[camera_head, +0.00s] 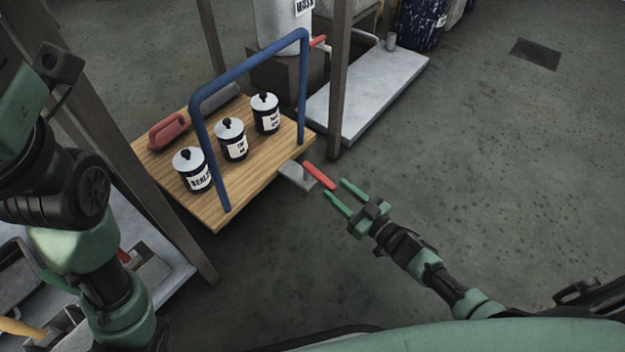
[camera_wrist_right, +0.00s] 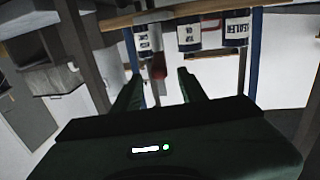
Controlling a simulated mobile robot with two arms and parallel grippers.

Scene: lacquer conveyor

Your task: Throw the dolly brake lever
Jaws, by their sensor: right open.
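The dolly (camera_head: 222,205) has a wooden deck and a blue hoop handle (camera_head: 250,52). Its brake lever (camera_head: 317,174) is a red bar rising from a grey block (camera_head: 297,178) at the deck's right side. My right gripper (camera_head: 333,187) is open and empty, with its green fingers pointing at the lever's free end.
Several labelled cans, among them a front one (camera_head: 192,170), stand on the deck with a red-handled tool (camera_head: 168,131). Brown posts (camera_head: 340,80) rise beside it. A grey platform (camera_head: 375,95) lies behind. The floor to the right (camera_head: 500,180) is clear.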

